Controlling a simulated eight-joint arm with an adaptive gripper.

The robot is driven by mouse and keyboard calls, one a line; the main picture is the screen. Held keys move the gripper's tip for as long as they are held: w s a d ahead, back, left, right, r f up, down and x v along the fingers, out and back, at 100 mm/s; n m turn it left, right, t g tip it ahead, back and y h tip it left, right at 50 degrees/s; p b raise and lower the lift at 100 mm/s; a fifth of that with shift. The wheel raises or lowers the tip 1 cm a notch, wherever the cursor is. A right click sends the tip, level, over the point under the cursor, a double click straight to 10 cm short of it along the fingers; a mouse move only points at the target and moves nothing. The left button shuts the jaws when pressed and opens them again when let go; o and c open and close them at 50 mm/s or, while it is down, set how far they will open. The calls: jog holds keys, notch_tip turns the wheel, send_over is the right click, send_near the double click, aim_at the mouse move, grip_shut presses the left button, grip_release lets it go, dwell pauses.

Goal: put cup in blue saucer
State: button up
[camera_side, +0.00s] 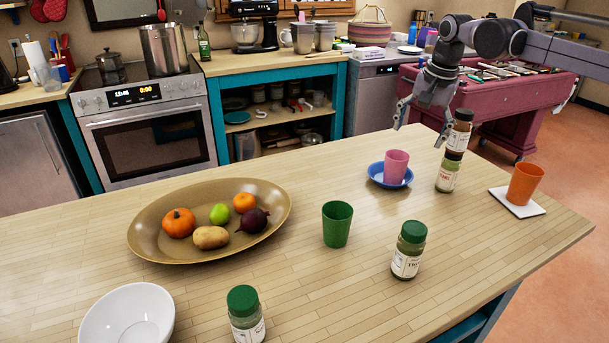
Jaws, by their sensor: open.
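A pink cup (396,166) stands upright in the blue saucer (374,172) at the right part of the wooden table. A green cup (337,223) stands on the bare table in front of it. An orange cup (525,183) stands on a white square coaster (508,206) near the right edge. My gripper (420,123) is open and points down, above and behind the pink cup and to its right. It holds nothing that I can see and is apart from the cups.
Stacked jars (447,174) stand just right of the saucer, close to my gripper. A green-lidded jar (408,250) stands right of the green cup; another (245,315) is at the front. An oval tray (145,237) of produce and a white bowl (130,315) lie left.

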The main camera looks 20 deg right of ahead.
jog(key=s+a+f+n+t, duration=0.1)
jog(key=s+f+n, duration=0.2)
jog(key=s, duration=0.4)
jog(key=s+a+f+n+t, duration=0.2)
jog(key=s+f+n, duration=0.2)
jog(key=s, duration=0.4)
jog(key=s+a+f+n+t, duration=0.1)
jog(key=s+a+f+n, duration=0.1)
jog(key=s, duration=0.6)
jog(key=f+n, duration=0.1)
jog(key=n, duration=0.1)
jog(key=shift+s+a+f+n+t, duration=0.2)
jog(key=shift+s+f+n+t, duration=0.05)
jog(key=shift+f+n+t, duration=0.15)
